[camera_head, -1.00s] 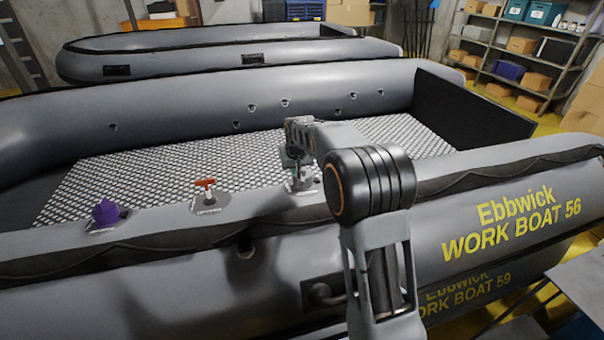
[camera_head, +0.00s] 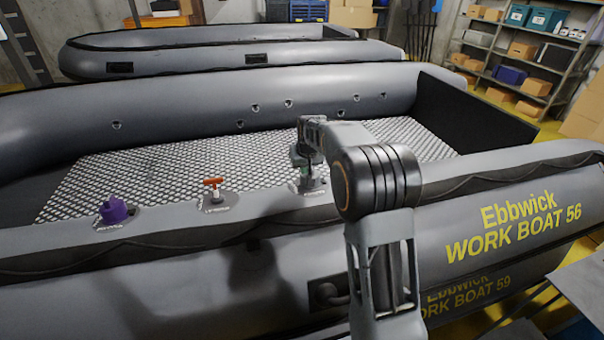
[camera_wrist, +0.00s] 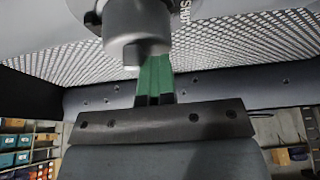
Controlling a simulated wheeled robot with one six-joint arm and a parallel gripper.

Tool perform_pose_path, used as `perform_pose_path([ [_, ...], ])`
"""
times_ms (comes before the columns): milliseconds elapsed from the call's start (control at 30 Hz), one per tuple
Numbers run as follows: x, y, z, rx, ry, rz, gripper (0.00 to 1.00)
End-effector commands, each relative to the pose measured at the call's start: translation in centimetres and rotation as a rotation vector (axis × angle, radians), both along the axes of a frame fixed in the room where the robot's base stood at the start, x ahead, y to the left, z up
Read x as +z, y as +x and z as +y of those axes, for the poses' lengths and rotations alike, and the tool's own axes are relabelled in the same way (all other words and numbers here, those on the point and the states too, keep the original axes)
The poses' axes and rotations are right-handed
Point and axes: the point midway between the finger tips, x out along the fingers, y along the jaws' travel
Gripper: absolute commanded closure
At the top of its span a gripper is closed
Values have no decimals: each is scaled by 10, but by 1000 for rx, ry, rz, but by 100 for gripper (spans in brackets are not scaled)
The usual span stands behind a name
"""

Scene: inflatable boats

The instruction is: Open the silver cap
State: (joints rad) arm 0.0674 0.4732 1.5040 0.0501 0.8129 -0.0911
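The silver cap (camera_wrist: 137,22) fills the top middle of the wrist view as a grey metal body with a narrower lower end. In the head view its base and round label (camera_head: 312,186) show on the near tube of the boat, partly hidden by my gripper (camera_head: 307,163). In the wrist view my gripper (camera_wrist: 155,75) has its green fingers close together, pointing up at the cap's lower end. The cap hides part of the fingertips, and I cannot see whether any of it is between them. Part of the word "SHUT" shows beside the cap.
An orange-red T-handled fitting (camera_head: 213,184) and a purple cap (camera_head: 114,211) stand on the same tube to the left. The patterned deck (camera_head: 170,175) is clear. Another inflatable boat (camera_head: 230,55) lies behind, and shelves (camera_head: 520,60) stand at the back right.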

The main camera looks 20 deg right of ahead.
Motion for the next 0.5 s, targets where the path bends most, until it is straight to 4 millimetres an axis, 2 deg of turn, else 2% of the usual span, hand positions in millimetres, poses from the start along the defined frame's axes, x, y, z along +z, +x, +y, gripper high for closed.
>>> perform_pose_path([
  [33,-7,-3,-12,-6,-11,19,100],
  [500,0,-2,-31,-6,-2,18,100],
])
